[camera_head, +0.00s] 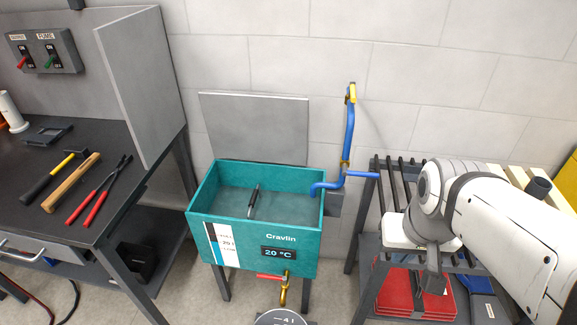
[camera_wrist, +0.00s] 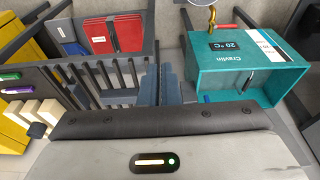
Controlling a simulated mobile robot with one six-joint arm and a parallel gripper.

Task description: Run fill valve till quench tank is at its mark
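The teal quench tank (camera_head: 205,219) stands on legs against the wall, open on top. A dark-handled object lies inside the tank. A blue fill pipe (camera_head: 349,130) with yellow fittings bends over the tank's right rim, and a blue lever (camera_head: 362,174) sticks out right from it. My gripper (camera_head: 435,282) is right of the tank, apart from the lever. In the wrist view its fingers (camera_wrist: 160,86) are together and empty, beside the tank (camera_wrist: 215,75).
A slatted rack (camera_head: 375,245) with red trays (camera_head: 405,293) stands beneath my arm. Below the tank hangs a brass drain tap (camera_head: 284,292) with a red handle, above a round dial. A dark workbench (camera_head: 120,190) with hammers and tongs stands at left. Bare floor lies between bench and tank.

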